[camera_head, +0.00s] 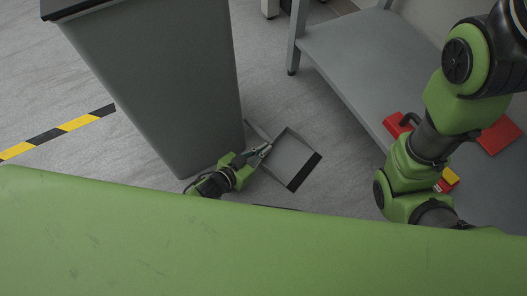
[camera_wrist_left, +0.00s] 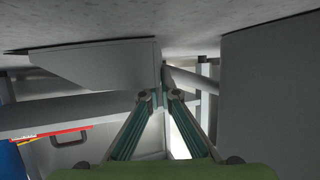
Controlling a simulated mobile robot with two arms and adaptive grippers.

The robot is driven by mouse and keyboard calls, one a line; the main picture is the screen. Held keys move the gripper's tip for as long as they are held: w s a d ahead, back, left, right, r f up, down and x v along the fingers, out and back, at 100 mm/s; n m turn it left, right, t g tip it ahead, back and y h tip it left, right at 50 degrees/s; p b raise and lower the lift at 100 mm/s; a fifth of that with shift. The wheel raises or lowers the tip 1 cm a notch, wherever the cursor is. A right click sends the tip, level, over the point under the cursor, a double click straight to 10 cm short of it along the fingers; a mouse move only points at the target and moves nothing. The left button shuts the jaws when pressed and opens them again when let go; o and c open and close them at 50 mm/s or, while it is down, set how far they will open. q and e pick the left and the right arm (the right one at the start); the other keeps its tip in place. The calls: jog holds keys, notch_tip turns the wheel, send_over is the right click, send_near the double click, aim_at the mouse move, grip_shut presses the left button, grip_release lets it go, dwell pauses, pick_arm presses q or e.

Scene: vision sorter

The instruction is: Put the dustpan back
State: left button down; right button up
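The dustpan (camera_head: 290,158) is a grey scoop with a black lip. It is low by the floor between the tall grey bin and the grey table, its lip toward the lower right. My left gripper (camera_head: 264,151) is at its back-left side, where the handle begins. In the left wrist view the dustpan (camera_wrist_left: 95,65) fills the upper left. The fingers of my left gripper (camera_wrist_left: 159,96) are nearly together there, with a thin grey part of the dustpan between the tips. Whether the dustpan touches the floor is unclear. My right arm shows at the right; its gripper is out of view.
The tall grey bin (camera_head: 160,85) stands close left of my left gripper. The grey table (camera_head: 345,60) is to the right, with a red box (camera_head: 398,124) and another red item (camera_head: 499,135) beside my right arm. Black-and-yellow tape (camera_head: 60,131) marks the floor at left.

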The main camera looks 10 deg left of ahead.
pick_arm(q)
jog(key=shift+f, duration=0.1)
jog(key=c, duration=2.3)
grip_release()
